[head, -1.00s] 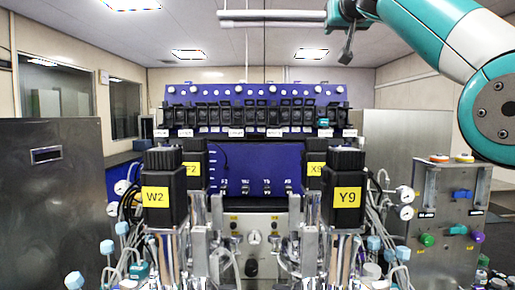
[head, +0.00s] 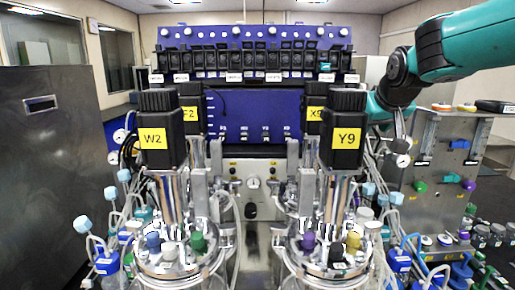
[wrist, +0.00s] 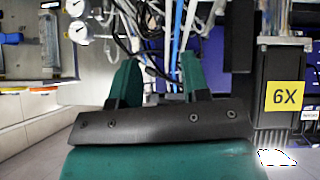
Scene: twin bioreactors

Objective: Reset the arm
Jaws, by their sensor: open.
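My gripper (wrist: 160,68) is open in the wrist view, its two teal fingers apart with nothing held between them. Tubes and cables show beyond the fingertips. A black motor block with a yellow label (wrist: 285,96), upside down in this view, stands to the right of the fingers. In the head view my teal arm comes in from the upper right and bends down behind the Y9 motor (head: 347,130). My fingers cannot be made out there.
Motors W2 (head: 160,128) and Y9 top the two front vessels, with two more behind. Gauges and tubes crowd the right side near my arm, beside a steel panel (head: 440,150). A steel cabinet (head: 45,180) stands left. Open floor shows in the wrist view's lower left.

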